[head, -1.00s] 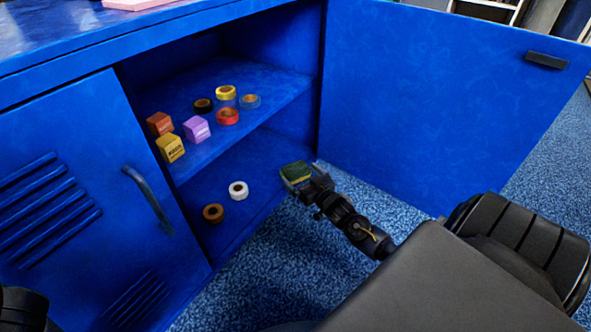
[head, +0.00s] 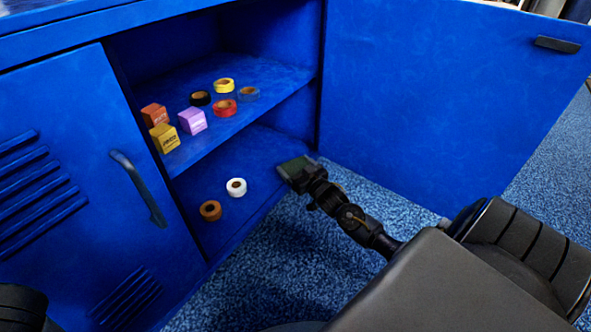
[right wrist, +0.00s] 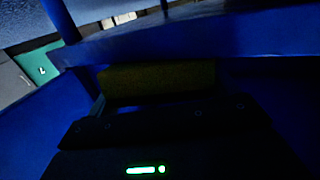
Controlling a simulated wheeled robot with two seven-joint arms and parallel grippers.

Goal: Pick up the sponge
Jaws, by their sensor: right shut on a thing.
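The sponge (head: 291,167) is a small dark green and olive block at the right front of the cabinet's lower compartment. My right gripper (head: 301,176) is shut on it, reaching in from the lower right. In the dim right wrist view the sponge (right wrist: 157,79) shows as an olive strip just beyond the dark gripper body. I cannot tell whether its underside touches the cabinet floor. My left gripper is not in view.
The blue cabinet's right door (head: 440,110) stands open; its left door (head: 75,190) is shut. White tape (head: 236,194) and orange-brown tape (head: 210,217) lie in the lower compartment. The shelf (head: 275,80) above holds several tape rolls and small boxes.

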